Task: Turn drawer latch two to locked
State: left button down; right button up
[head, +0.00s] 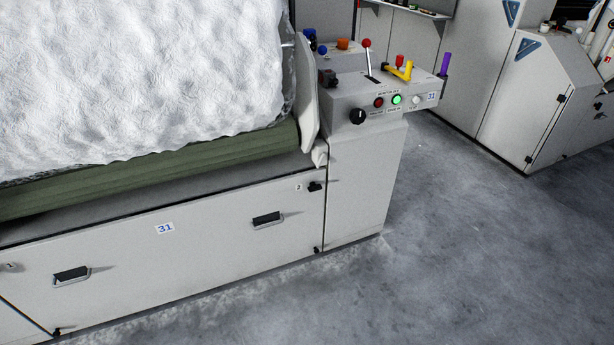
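Drawer latch two is a small black latch (315,187) at the upper right corner of the grey drawer front (200,250). A small white label reading 2 (299,187) sits just left of it. The latch knob looks roughly level, but it is too small to tell whether it is locked. The drawer front sits flush with the machine and has two black recessed handles, a left one (71,275) and a right one (267,219). A label 1 (10,267) is at the far left. Neither of my grippers is in view.
A control box (345,93) with a red-knobbed lever, yellow handle, buttons and black dial stands right of the drawer. White fibre (140,80) lies above a green roller (150,170). Open grey floor (470,260) extends in front and right.

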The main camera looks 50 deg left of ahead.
aim_at(313, 187)
jog(key=u, duration=0.65)
jog(key=i, duration=0.85)
jog(key=u, duration=0.95)
